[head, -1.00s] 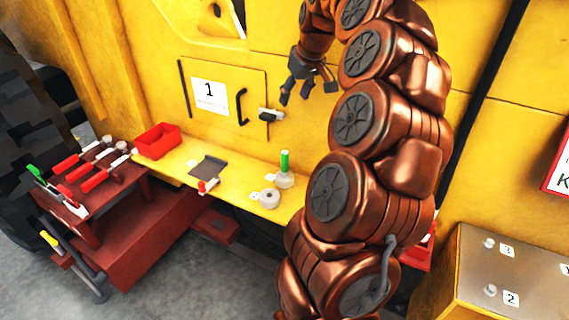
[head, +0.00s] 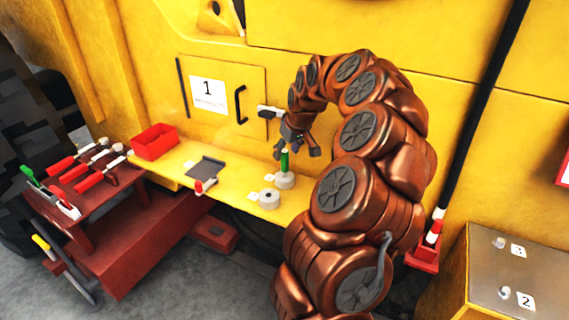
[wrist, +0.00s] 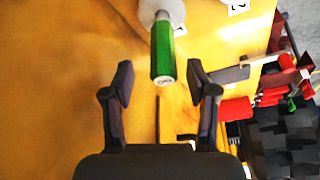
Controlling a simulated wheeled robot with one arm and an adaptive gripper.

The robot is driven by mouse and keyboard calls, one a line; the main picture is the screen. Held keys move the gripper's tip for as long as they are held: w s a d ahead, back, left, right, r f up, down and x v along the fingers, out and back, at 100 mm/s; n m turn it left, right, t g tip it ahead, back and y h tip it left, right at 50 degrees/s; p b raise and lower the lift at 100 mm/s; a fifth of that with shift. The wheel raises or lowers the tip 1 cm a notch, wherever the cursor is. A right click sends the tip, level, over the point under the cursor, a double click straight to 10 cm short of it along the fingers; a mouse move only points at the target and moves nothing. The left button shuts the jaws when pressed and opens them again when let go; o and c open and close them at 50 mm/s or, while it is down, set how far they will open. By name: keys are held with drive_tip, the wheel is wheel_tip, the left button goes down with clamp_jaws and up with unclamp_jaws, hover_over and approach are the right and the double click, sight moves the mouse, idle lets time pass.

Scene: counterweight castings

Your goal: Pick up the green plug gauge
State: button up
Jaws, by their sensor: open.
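The green plug gauge (head: 284,163) stands upright in a pale round base (head: 285,181) on the yellow ledge. In the wrist view its green handle (wrist: 162,55) lies ahead of my gripper, about midway between the fingers' lines, with its end near the fingertips. My gripper (head: 300,150) is open and empty, close to the top of the gauge in the head view. In the wrist view its two fingers (wrist: 161,85) are spread wide, and I see no contact with the gauge. The gauge's lower part is hidden in the base.
A second pale ring (head: 269,198) sits on the ledge left of the gauge. A dark plate (head: 206,167), a small red-and-white item (head: 204,187) and a red bin (head: 155,142) are further left. A yellow panel with a black handle (head: 241,104) rises behind.

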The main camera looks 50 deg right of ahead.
sight(283, 161)
drive_tip(key=shift+s+a+p+x, duration=0.15)
drive_tip(key=shift+p+x, duration=0.35)
drive_tip(key=shift+x, duration=0.8)
drive_tip(key=shift+s+a+p+x, duration=0.15)
drive_tip(key=shift+p+x, duration=0.35)
drive_tip(key=shift+x, duration=0.85)
drive_tip(key=shift+f, duration=0.1)
clamp_jaws()
